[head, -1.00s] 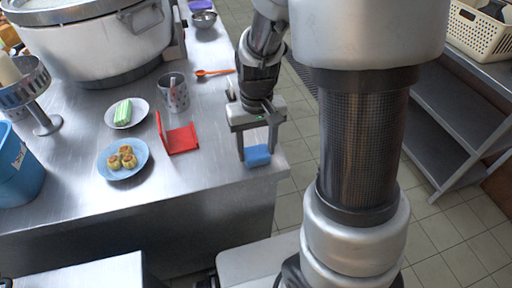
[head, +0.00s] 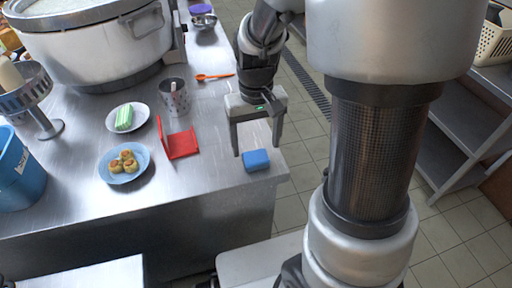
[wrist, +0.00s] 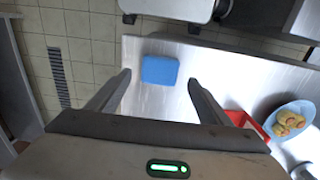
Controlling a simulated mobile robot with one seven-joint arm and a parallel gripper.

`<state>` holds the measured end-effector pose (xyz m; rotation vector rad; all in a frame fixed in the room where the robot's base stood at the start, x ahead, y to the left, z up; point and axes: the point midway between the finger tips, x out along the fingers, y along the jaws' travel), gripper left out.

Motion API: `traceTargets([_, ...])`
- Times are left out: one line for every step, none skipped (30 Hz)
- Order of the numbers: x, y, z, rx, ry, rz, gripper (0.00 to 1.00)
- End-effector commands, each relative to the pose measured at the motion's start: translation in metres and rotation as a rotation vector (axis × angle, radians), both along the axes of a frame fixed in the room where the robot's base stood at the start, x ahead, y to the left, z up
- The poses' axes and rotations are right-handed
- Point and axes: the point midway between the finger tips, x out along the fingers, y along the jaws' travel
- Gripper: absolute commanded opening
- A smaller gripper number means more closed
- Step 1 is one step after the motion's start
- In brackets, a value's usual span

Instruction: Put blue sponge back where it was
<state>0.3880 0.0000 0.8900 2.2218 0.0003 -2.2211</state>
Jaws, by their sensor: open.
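The blue sponge (head: 256,160) lies flat on the steel counter (head: 215,185), close to its right front corner. It also shows in the wrist view (wrist: 160,70), ahead of the fingertips and roughly between their lines. My gripper (head: 256,148) is open and empty. Its fingers point down and it hangs just behind and above the sponge, apart from it. Both fingers also show in the wrist view (wrist: 158,78), spread wide with nothing between them.
Left of the sponge are a red open holder (head: 180,144), a blue plate (head: 143,174) with several small pastries, a plate (head: 112,112) with a green-striped item, and a perforated cup (head: 175,97). An orange spoon (head: 213,76) and a large pot (head: 95,45) are farther back.

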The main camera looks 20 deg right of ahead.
Motion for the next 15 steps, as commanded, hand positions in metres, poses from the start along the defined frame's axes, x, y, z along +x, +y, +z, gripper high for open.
traceTargets([0.001, 0.0, 0.017, 0.001, -0.005, 0.0, 0.73])
traceTargets([0.001, 0.0, 0.023, 0.001, -0.005, 0.001, 0.73])
traceTargets([0.001, 0.0, 0.032, 0.0, -0.005, 0.001, 0.73])
traceTargets([0.001, 0.0, 0.038, 0.0, -0.005, 0.001, 0.73])
traceTargets([0.001, 0.0, 0.044, 0.0, -0.005, 0.001, 0.73])
traceTargets([0.001, 0.0, 0.051, 0.0, -0.004, 0.0, 0.73])
traceTargets([0.001, 0.0, 0.056, 0.0, -0.004, 0.0, 0.73])
traceTargets([0.0, 0.0, 0.06, 0.0, -0.003, 0.0, 0.73])
traceTargets([0.001, 0.0, 0.066, 0.0, -0.004, 0.0, 0.73])
traceTargets([0.001, 0.0, 0.069, 0.0, -0.003, 0.0, 0.73])
traceTargets([0.0, 0.0, 0.072, 0.0, -0.002, 0.0, 0.73])
traceTargets([0.0, 0.0, 0.075, 0.0, -0.002, 0.0, 0.73])
traceTargets([0.0, 0.0, 0.077, 0.0, -0.002, 0.0, 0.73])
traceTargets([0.0, 0.0, 0.079, 0.001, -0.005, 0.0, 0.73])
traceTargets([-0.002, 0.0, 0.083, 0.003, -0.011, -0.001, 0.73])
